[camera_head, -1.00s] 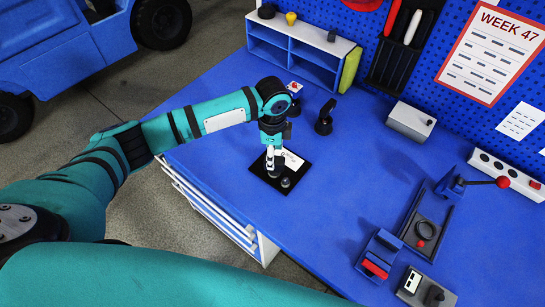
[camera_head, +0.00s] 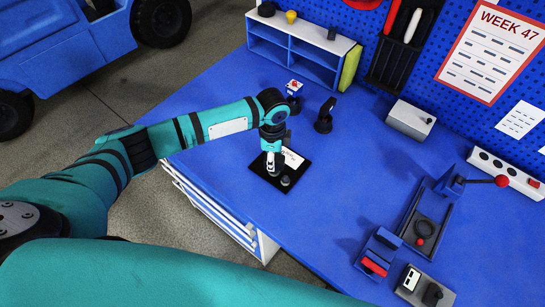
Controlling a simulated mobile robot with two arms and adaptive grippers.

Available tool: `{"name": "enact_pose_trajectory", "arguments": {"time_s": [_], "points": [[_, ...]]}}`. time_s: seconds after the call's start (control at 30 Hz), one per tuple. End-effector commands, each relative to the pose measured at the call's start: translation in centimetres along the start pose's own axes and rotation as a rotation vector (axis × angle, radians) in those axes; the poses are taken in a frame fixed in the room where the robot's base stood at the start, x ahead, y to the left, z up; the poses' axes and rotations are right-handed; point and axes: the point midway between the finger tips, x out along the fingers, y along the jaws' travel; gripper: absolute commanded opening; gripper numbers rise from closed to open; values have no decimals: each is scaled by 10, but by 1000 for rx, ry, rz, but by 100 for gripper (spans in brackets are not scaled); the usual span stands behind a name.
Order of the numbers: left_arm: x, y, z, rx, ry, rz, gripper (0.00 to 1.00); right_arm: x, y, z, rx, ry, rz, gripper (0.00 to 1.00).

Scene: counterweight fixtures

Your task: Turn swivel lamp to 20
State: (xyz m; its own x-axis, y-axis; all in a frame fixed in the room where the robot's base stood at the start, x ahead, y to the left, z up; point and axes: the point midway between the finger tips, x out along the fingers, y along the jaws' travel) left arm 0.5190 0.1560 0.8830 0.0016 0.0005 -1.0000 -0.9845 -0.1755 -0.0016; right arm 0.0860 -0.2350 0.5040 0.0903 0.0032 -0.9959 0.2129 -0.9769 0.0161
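My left gripper (camera_head: 272,170) points down over a small black base plate (camera_head: 266,184) near the table's left edge. The plate carries a white card (camera_head: 293,159) and a dark round knob (camera_head: 285,181). The gripper's fingers are at or just above the plate and hide part of what stands there; I cannot tell whether they hold anything. A black upright piece with a tilted head (camera_head: 325,117) stands apart, behind and right of the gripper. I cannot tell for sure which fixture is the swivel lamp, and no scale reading is legible. My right gripper is out of view.
A small stand with a red-marked card (camera_head: 294,87) is just behind my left wrist. A blue-white shelf (camera_head: 345,47) is at the back. A grey box (camera_head: 411,120), a red-knobbed lever (camera_head: 501,181) and a red-topped block (camera_head: 375,266) are right. The middle table is clear.

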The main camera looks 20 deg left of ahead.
Motion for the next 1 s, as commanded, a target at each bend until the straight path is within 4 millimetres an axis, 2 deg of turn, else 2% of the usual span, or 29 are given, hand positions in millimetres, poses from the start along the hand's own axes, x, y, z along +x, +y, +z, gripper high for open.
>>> {"name": "enact_pose_trajectory", "arguments": {"time_s": [0.17,0.5,0.8,0.83,1.0], "points": [[-1,2,0,50,0,5,4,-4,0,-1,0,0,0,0],[1,0,0,336,1,7,4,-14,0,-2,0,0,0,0],[2,0,0,350,1,8,4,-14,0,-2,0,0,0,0],[2,0,0,350,1,8,37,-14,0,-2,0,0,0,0],[1,0,0,349,1,6,56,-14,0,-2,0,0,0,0]]}}
